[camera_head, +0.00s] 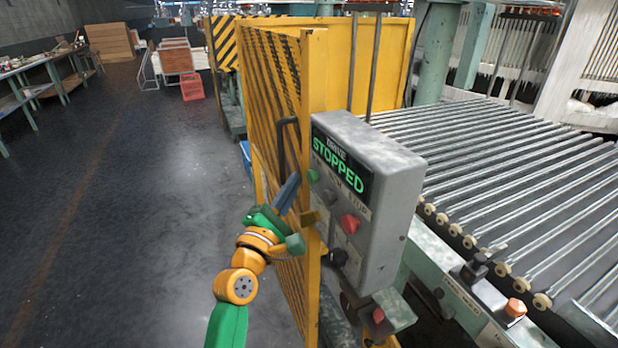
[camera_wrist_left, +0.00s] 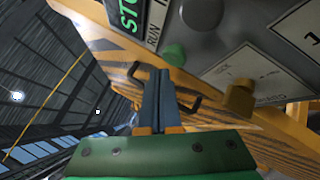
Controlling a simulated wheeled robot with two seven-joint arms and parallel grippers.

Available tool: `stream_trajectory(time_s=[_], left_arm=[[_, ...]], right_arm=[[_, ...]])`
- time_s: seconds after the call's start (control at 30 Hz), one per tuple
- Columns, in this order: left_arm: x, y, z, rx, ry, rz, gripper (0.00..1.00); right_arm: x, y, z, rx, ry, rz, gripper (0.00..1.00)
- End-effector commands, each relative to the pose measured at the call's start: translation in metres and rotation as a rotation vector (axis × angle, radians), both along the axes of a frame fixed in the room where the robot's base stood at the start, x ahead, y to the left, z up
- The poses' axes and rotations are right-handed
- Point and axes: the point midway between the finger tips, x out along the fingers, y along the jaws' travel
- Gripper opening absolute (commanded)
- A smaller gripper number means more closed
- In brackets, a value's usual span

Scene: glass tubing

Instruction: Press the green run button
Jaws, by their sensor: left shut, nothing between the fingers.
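The grey control box (camera_head: 385,160) has a display reading DRIVE STOPPED in green. The green run button (camera_head: 312,176) sits just below the display, at the left of the panel face. In the left wrist view the green button (camera_wrist_left: 174,55) shows beside the word RUN, just beyond and slightly right of the fingertips. My left gripper (camera_head: 293,178) is shut and empty, its fingers pointing up toward the panel, just left of the button. Its closed fingers (camera_wrist_left: 158,74) show in the left wrist view; a gap to the button seems to remain. My right gripper is not in view.
A red button (camera_head: 349,223) and a yellow knob (camera_head: 311,217) sit lower on the panel. A yellow mesh guard (camera_head: 275,105) with a dark handle stands behind my left gripper. A roller conveyor (camera_head: 500,160) lies at right. Floor at left is clear.

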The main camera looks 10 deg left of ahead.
Motion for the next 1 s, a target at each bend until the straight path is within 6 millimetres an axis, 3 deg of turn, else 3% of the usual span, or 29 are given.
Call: stream_trajectory(time_s=[1.0], left_arm=[[0.0053, -0.0080, 0.0001, 0.000, 0.000, 0.000, 0.00]], right_arm=[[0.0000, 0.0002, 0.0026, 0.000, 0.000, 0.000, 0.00]])
